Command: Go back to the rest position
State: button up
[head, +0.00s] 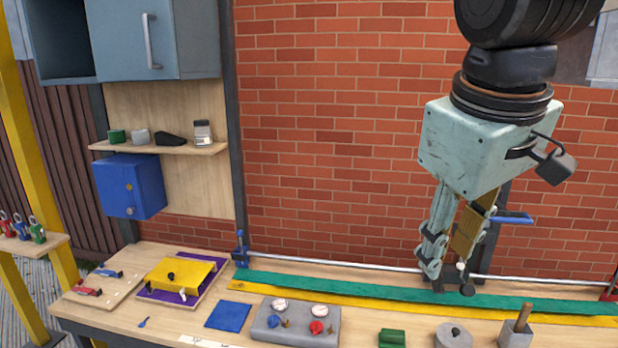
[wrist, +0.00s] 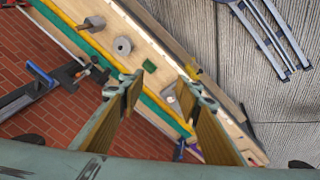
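My gripper (head: 449,278) hangs from my arm at the right in the head view, pointing down in front of the brick wall and above the workbench. In the wrist view my gripper (wrist: 160,92) has its two fingers well apart, with nothing held between them. The bench shows below through the gap. No rest position is marked in either view.
Below my gripper, the bench (head: 215,322) carries a green strip (head: 340,287), a yellow strip (head: 300,297), a grey knob panel (head: 268,333), a green block (head: 392,338) and a grey cylinder (head: 455,337). A blue box (head: 130,187) hangs at left. Space around my gripper looks clear.

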jog(key=s+f+m, duration=0.2)
jog(key=s+f, duration=0.1)
jog(key=s, duration=0.5)
jog(key=s+f+m+y+b, duration=0.1)
jog(key=s+f+m, duration=0.2)
jog(key=s, duration=0.5)
jog(key=shift+d+f, duration=0.2)
jog(key=shift+f, duration=0.3)
jog(key=shift+w+d, duration=0.1)
dwell(0.4)
